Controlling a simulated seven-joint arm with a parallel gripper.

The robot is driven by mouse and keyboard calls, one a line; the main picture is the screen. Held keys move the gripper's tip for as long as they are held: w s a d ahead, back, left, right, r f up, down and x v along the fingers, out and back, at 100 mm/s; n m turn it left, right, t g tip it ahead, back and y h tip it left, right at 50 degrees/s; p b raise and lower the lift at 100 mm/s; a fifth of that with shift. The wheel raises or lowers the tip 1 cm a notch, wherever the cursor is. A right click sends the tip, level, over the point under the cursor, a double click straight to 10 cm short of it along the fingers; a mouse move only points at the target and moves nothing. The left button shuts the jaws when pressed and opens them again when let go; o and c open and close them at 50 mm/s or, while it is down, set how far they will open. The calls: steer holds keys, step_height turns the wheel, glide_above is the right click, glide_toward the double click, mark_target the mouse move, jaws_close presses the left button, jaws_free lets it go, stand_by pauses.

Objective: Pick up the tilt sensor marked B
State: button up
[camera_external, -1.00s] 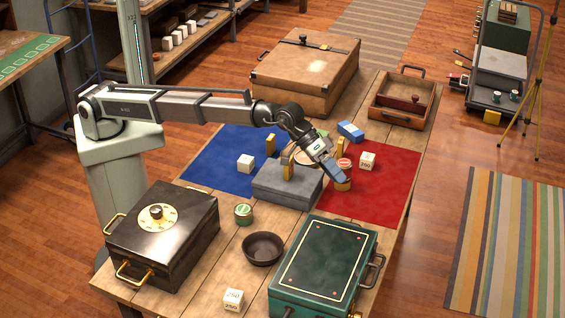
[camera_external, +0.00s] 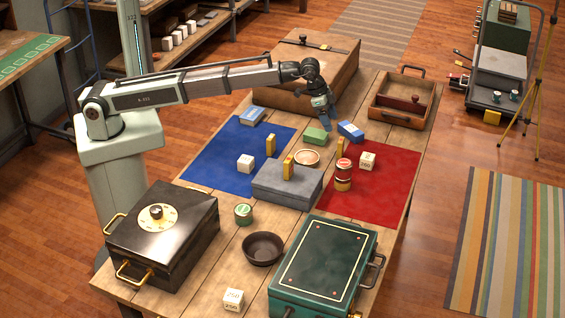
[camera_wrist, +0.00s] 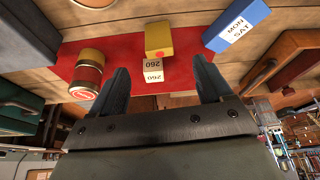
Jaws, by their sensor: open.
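Several small yellow upright blocks could be the tilt sensors; I cannot read a B on any. One stands on the blue mat (camera_external: 270,145), one on the grey block (camera_external: 288,168), one on the red mat (camera_external: 340,147). My gripper (camera_external: 328,122) hangs above the far part of the table, near the blue box (camera_external: 350,131) and green box (camera_external: 316,136), apart from the yellow blocks. In the wrist view a yellow block (camera_wrist: 158,38) with a red spot lies beyond my open, empty fingers (camera_wrist: 162,85), beside a white numbered cube (camera_wrist: 153,75).
A brown case (camera_external: 275,80) and wooden tray (camera_external: 385,113) are at the back. A black safe (camera_external: 165,240) and green case (camera_external: 325,260) fill the front.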

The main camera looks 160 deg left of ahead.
mark_target(343, 149)
steer(key=x, duration=1.3)
steer(key=shift+w+f, duration=0.2)
steer(key=shift+w, duration=0.1)
steer(key=shift+c, duration=0.4)
steer(key=c, duration=1)
steer(key=shift+r, duration=0.15)
